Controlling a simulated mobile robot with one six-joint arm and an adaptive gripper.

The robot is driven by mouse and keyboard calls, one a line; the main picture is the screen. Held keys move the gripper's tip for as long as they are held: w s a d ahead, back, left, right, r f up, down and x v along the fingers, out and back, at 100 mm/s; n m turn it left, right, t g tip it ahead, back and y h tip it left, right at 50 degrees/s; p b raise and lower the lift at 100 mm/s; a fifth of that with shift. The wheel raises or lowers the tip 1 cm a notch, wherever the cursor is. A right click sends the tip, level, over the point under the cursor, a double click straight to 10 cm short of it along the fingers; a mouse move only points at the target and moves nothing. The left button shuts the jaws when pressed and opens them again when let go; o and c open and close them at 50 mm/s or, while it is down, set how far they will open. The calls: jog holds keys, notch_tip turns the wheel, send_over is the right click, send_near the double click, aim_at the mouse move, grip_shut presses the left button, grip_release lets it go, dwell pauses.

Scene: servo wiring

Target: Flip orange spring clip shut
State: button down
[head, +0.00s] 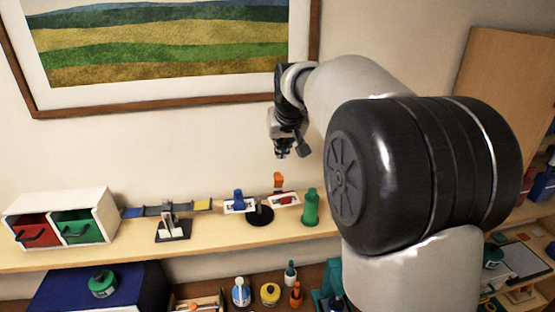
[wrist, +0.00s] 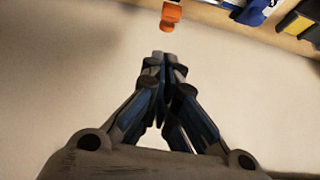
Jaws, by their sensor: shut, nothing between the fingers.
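The orange spring clip (head: 278,180) stands up above a small white plate with a red piece (head: 285,199) on the shelf in the head view. It also shows at the top of the wrist view (wrist: 171,14), beyond my fingertips. My gripper (head: 282,153) is above and close to the clip in the head view, with a visible gap between them. In the wrist view the fingertips (wrist: 162,58) are together and hold nothing. The clip's hinge is too small to make out.
A blue part on a second white plate (head: 240,206) sits left of the clip, by a round black base (head: 260,216). A green bottle (head: 310,208) stands close on the right. A balance-like stand (head: 172,228) and a drawer box (head: 62,219) are further left. The wall is behind.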

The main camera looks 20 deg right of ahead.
aim_at(278, 180)
jog(key=p+x, duration=0.1)
jog(key=x, duration=0.9)
jog(key=shift+d+f+b, duration=0.1)
jog(key=shift+b, duration=0.55)
